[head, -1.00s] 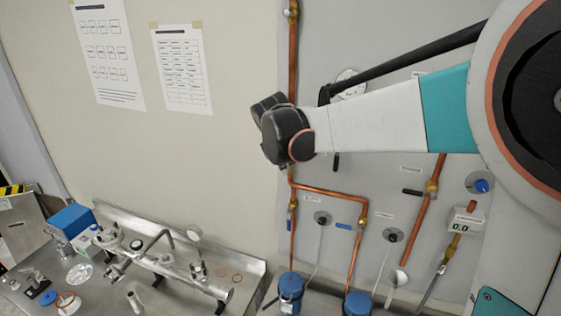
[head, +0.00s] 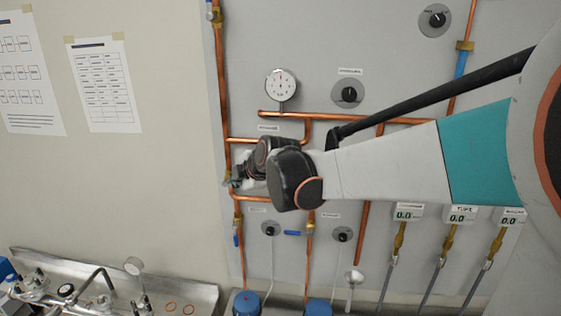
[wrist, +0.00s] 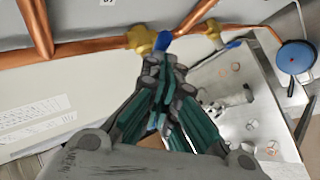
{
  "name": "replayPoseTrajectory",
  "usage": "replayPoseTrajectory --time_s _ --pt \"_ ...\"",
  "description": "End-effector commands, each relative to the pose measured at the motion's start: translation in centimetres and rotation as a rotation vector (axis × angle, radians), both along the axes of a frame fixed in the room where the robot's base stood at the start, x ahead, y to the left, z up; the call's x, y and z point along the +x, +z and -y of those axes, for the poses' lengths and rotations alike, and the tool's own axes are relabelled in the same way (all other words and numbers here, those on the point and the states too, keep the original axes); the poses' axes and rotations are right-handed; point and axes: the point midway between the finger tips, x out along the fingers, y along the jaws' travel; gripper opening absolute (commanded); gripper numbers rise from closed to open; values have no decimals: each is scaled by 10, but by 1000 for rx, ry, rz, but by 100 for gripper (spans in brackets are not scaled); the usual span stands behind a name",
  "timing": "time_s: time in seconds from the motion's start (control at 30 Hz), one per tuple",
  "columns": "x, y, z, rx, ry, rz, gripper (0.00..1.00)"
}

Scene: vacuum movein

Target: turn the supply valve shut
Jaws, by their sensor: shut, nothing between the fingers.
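My gripper (wrist: 164,66) is shut and empty in the wrist view. Its fingertips are just below a brass valve (wrist: 143,40) with a blue handle (wrist: 163,41) on a copper pipe. I cannot tell whether the fingers touch the handle. In the head view my gripper (head: 234,183) is small and partly hidden by my wrist, in front of the left copper pipe (head: 221,100). A brass valve (head: 238,219) with a downward blue handle (head: 236,240) is below it. The labels are unreadable, so I cannot tell which valve is the supply valve.
The panel also carries a round gauge (head: 281,85), a black knob (head: 349,95) and a sideways blue handle (head: 292,233). Digital readouts (head: 460,215) with hoses hang at right. A steel bench (head: 180,292) with fittings stands below left.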

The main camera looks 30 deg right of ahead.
Motion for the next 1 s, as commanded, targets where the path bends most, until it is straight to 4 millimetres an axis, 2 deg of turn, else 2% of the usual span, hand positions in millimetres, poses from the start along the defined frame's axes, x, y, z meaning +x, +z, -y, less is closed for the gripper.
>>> replayPoseTrajectory --time_s 0.4,1.0 --pt "-8 -13 4 -1 1 -2 0" --pt "-8 -14 5 -2 1 -2 0"
